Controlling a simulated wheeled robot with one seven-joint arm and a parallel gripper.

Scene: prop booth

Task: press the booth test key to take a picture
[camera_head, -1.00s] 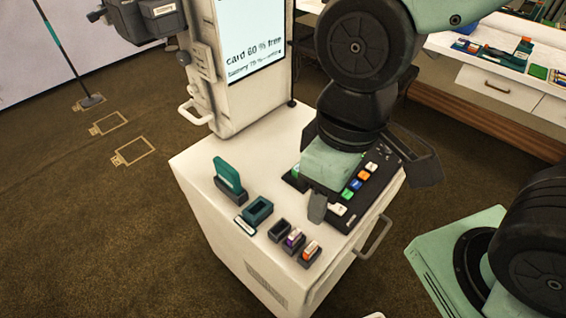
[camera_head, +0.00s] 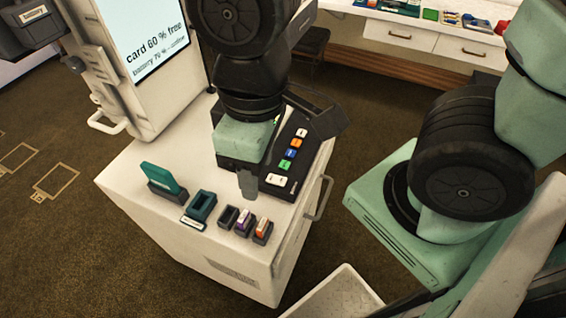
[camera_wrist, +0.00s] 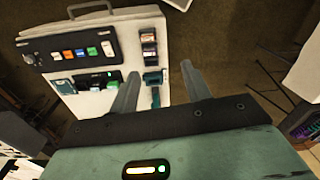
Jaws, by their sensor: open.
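A black key panel (camera_head: 292,150) lies on top of the white cabinet (camera_head: 150,215). Its row has white, orange, blue and green keys, with a wider white key (camera_head: 276,180) at the near end. The labels are too small to read, so I cannot tell which is the test key. The panel also shows in the wrist view (camera_wrist: 80,66). My gripper (camera_head: 247,184) is over the cabinet top, left of the wide white key, and hides part of the area behind it. In the wrist view its two fingers (camera_wrist: 160,88) stand apart with nothing held between them.
A teal card in a dark holder (camera_head: 163,180), an open teal slot (camera_head: 201,206) and several small dark holders (camera_head: 244,221) stand at the cabinet's front. A screen (camera_head: 145,38) reading "card 60 % free" rises behind. A handle (camera_head: 320,198) juts from the right side.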

